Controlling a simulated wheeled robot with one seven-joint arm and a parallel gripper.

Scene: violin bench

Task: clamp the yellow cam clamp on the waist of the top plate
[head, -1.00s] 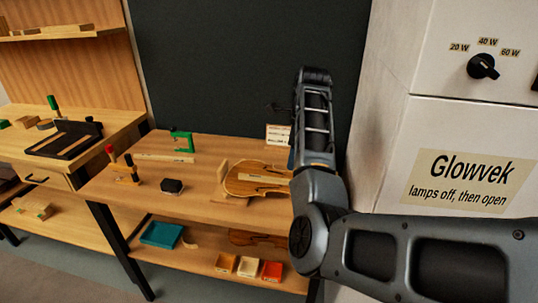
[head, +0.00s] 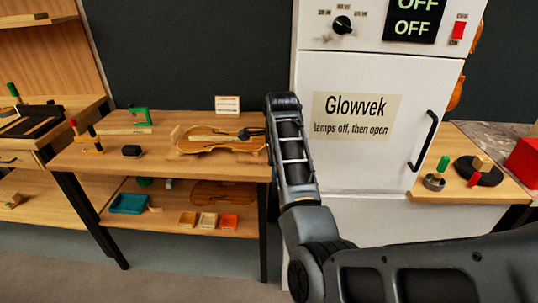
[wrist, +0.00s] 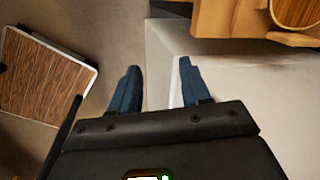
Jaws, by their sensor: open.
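The violin plate (head: 215,140) is a pale brown, waisted plate lying on the middle bench in the head view. A rounded brown piece in the wrist view (wrist: 298,10) may be part of it. My gripper is open and empty in the wrist view (wrist: 158,82), with two blue fingers apart. I cannot make out a yellow cam clamp for sure. A green clamp (head: 140,117) stands at the back of the bench.
A white Glowvek cabinet (head: 350,150) stands just right of the bench. Right of it a wooden surface (head: 460,150) holds green- and red-handled items and a black round thing. The bench's lower shelf has a teal tray (head: 128,203) and small coloured boxes (head: 208,220).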

